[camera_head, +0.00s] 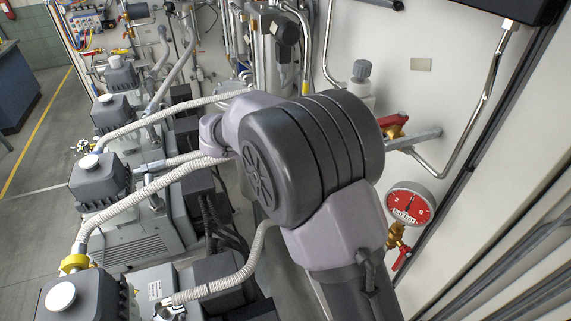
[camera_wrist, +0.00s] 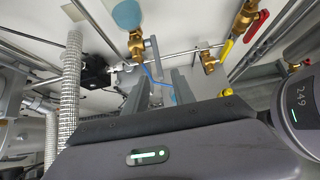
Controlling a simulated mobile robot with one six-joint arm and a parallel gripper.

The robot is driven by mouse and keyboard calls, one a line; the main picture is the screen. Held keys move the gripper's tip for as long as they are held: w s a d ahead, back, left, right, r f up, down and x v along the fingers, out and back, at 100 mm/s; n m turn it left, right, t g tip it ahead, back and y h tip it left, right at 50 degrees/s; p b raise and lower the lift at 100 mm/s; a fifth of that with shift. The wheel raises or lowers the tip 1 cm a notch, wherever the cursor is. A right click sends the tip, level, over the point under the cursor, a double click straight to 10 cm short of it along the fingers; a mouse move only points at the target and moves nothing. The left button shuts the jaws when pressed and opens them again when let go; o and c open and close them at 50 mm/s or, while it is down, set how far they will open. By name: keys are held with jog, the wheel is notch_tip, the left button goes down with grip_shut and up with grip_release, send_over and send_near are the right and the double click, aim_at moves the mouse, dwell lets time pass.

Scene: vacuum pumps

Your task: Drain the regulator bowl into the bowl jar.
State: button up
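My gripper (camera_wrist: 160,82) shows in the wrist view as two grey fingers with a gap between them. They point at pipework below a brass fitting (camera_wrist: 137,45) with a round blue-faced part (camera_wrist: 127,14). I see nothing clearly held between the fingers. In the head view the gripper is hidden behind my own arm. I cannot make out the regulator bowl for certain in either view. A whitish bottle with a grey cap (camera_head: 361,74) stands by the wall panel in the head view; I cannot tell whether it is the bowl jar.
A red-handled valve (camera_head: 394,122) and a red gauge (camera_head: 410,205) are on the wall panel at right. Several pumps with ribbed hoses (camera_head: 150,190) line the left. The wrist view shows a ribbed hose (camera_wrist: 70,95) close by and a yellow handle (camera_wrist: 226,50). Floor (camera_head: 35,165) is clear at far left.

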jog(key=v, duration=0.7)
jog(key=shift+a+r, duration=0.15)
jog(key=shift+r, duration=0.1)
